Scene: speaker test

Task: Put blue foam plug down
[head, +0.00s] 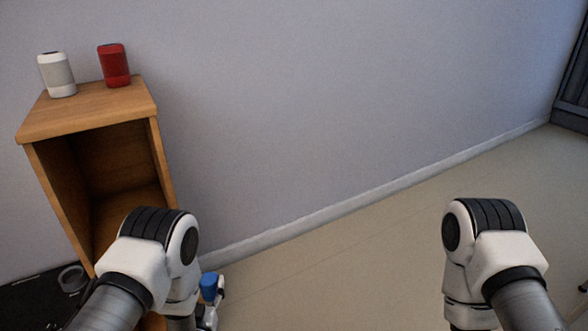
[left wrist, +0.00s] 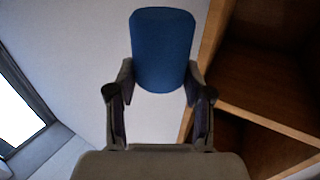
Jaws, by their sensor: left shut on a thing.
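The blue foam plug (head: 208,286) shows small in the head view, just right of my left forearm and in front of the wooden shelf unit. My left gripper (head: 213,297) is shut on it, partly hidden behind my own arm. In the left wrist view the plug (left wrist: 163,48) stands out beyond the fingertips, its lower end between the two fingers of the left gripper (left wrist: 159,83). The plug looks clear of the shelf boards there. My right arm shows in the head view, but its gripper is out of sight.
The open wooden shelf unit (head: 147,105) stands at the left against the wall. A white speaker (head: 57,75) and a red speaker (head: 114,66) stand on its top. A roll of grey tape (head: 72,278) lies on a black surface at lower left. The floor (head: 350,260) between my arms is clear.

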